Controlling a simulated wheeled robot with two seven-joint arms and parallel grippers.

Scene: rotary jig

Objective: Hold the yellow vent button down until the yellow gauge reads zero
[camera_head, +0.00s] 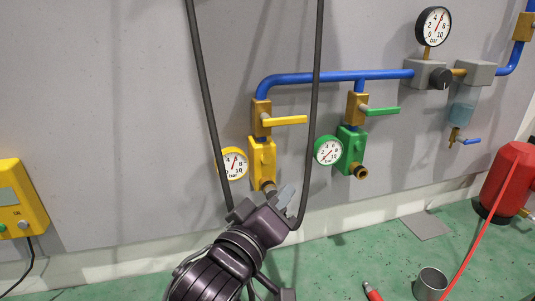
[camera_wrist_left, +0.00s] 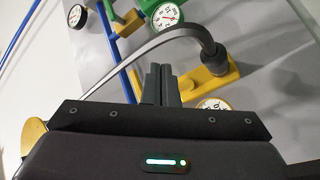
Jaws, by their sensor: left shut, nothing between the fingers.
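The yellow valve block (camera_head: 262,155) is on the wall in the head view, with a yellow-rimmed gauge (camera_head: 233,163) to its left. The gauge needle is off to the upper right of the dial; its exact reading is too small to tell. The yellow block (camera_wrist_left: 190,82) also shows in the wrist view, with the gauge (camera_wrist_left: 214,104) partly hidden behind my gripper body. I cannot make out the vent button clearly. My left gripper (camera_head: 286,194) is shut and empty, just below and right of the block, and its fingertips (camera_wrist_left: 160,70) appear apart from it.
A green block (camera_head: 350,150) with a green-rimmed gauge (camera_head: 328,151) is to the right. Blue pipe (camera_head: 330,77) runs above. Dark hoses (camera_head: 208,100) hang near my arm. A red tank (camera_head: 508,180) and metal cup (camera_head: 430,283) are on the right.

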